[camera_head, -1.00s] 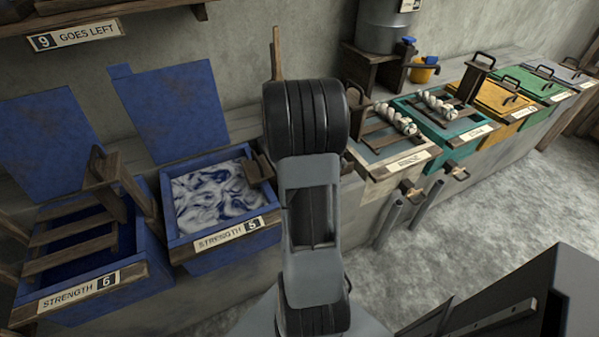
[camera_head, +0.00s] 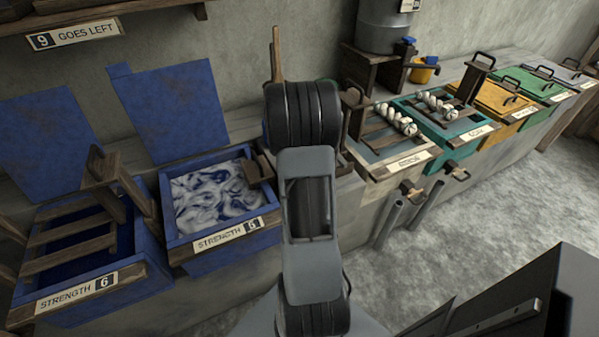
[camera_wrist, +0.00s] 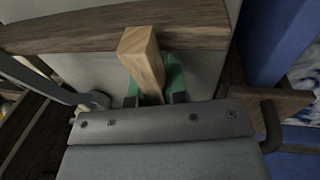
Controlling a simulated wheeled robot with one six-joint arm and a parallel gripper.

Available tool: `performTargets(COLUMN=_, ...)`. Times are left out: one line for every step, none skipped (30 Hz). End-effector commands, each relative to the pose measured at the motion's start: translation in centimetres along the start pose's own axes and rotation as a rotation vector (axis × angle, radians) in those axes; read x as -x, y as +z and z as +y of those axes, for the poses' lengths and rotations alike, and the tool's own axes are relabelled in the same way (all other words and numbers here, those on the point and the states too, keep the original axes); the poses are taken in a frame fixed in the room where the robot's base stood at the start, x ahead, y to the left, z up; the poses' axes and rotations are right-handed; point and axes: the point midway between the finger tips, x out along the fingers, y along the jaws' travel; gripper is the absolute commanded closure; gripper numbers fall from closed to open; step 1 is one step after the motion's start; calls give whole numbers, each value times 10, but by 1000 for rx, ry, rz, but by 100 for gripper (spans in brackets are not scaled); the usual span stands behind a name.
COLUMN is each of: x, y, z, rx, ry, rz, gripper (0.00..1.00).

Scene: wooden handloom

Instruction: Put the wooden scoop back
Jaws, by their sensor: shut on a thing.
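The wooden scoop's pale handle (camera_wrist: 143,62) stands between the jaws of my gripper (camera_wrist: 156,99) in the wrist view, and the jaws are shut on it. The scoop's lower end is hidden by the gripper. In the head view my arm hides the gripper. A thin upright wooden stick (camera_head: 277,55) shows just above the arm and looks like the same handle. I cannot tell from these frames what lies directly under the scoop.
Left of my arm stand an open blue vat with swirling white foam (camera_head: 213,196) and another blue vat with wooden bars (camera_head: 75,246). On the right are a grey vat (camera_head: 385,150), a teal vat (camera_head: 450,122) and closed coloured vats. A dark beam (camera_wrist: 110,28) crosses the wrist view.

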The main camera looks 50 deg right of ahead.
Motion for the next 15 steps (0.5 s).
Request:
performTargets(x=-1, y=0, z=0, rx=0, ry=0, rz=0, gripper=84)
performTargets(x=-1, y=0, z=0, rx=0, ry=0, rz=0, gripper=81)
performTargets(x=-1, y=0, z=0, rx=0, ry=0, rz=0, gripper=78)
performTargets(x=-1, y=0, z=0, rx=0, ry=0, rz=0, gripper=75)
performTargets(x=-1, y=0, z=0, rx=0, ry=0, rz=0, gripper=72)
performTargets(x=-1, y=0, z=0, rx=0, ry=0, rz=0, gripper=68)
performTargets(x=-1, y=0, z=0, rx=0, ry=0, rz=0, gripper=65)
performTargets(x=-1, y=0, z=0, rx=0, ry=0, rz=0, gripper=62)
performTargets(x=-1, y=0, z=0, rx=0, ry=0, rz=0, gripper=60)
performTargets(x=-1, y=0, z=0, rx=0, ry=0, rz=0, gripper=60)
performTargets(x=-1, y=0, z=0, rx=0, ry=0, rz=0, gripper=60)
performTargets(x=-1, y=0, z=0, rx=0, ry=0, rz=0, gripper=60)
performTargets(x=-1, y=0, z=0, rx=0, ry=0, rz=0, gripper=60)
performTargets(x=-1, y=0, z=0, rx=0, ry=0, rz=0, gripper=60)
performTargets(x=0, y=0, z=0, rx=0, ry=0, rz=0, gripper=60)
